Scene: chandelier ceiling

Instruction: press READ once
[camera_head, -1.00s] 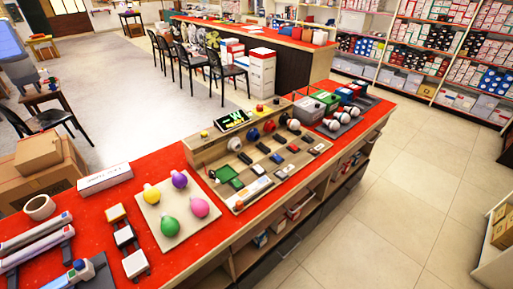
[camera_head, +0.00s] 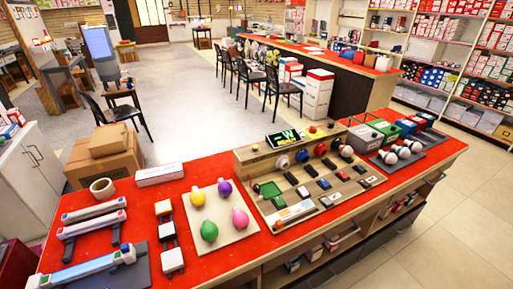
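A wooden control panel (camera_head: 256,162) stands on the red-topped counter (camera_head: 215,262), right of the middle. A small dark display (camera_head: 283,139) with green marks stands at its back edge. Several round knobs and bulbs, in white, blue, red and black, line its upper part. The labels are too small to read, so I cannot tell which control is READ. Neither of my grippers shows in the head view.
A board with several coloured bulbs (camera_head: 231,240) lies left of the panel. White rail lamps (camera_head: 93,212), a tape roll (camera_head: 102,188) and a white box (camera_head: 160,174) are further left. Coloured boxes with round lamps (camera_head: 389,129) stand at the right. Open floor (camera_head: 440,225) lies right of the counter.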

